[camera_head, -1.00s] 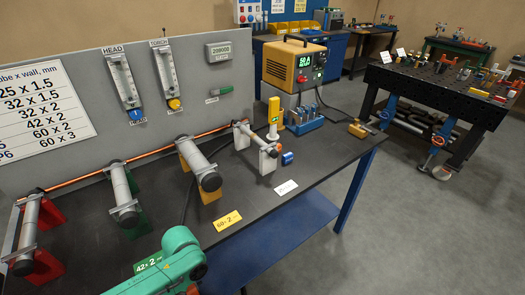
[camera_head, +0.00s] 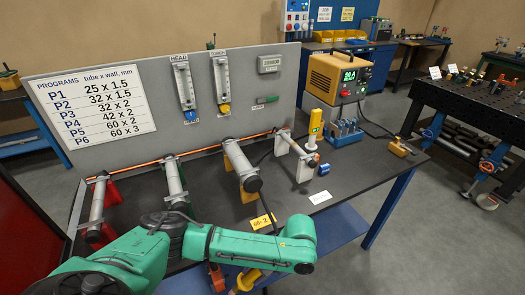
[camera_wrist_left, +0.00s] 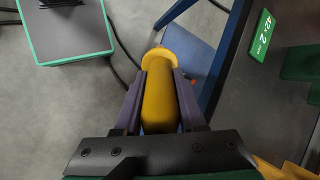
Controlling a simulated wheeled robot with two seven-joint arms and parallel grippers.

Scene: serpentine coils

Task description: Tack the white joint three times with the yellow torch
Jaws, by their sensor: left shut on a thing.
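My left gripper (camera_wrist_left: 162,82) is shut on the yellow torch (camera_wrist_left: 159,105), which lies between its two dark fingers in the left wrist view. In the head view the torch (camera_head: 248,279) shows partly below my green left arm, in front of the bench edge. The white joint (camera_head: 297,147) is a grey tube clamped on white blocks near the right part of the bench. The torch is well apart from it, lower and nearer to me. My right gripper is not in view.
Along the bench (camera_head: 350,180) stand similar tube joints on red, green and yellow blocks (camera_head: 248,190). A yellow upright tool (camera_head: 315,127), a small blue piece (camera_head: 324,169) and a yellow power source (camera_head: 340,75) stand near the white joint. The bench's right front is mostly clear.

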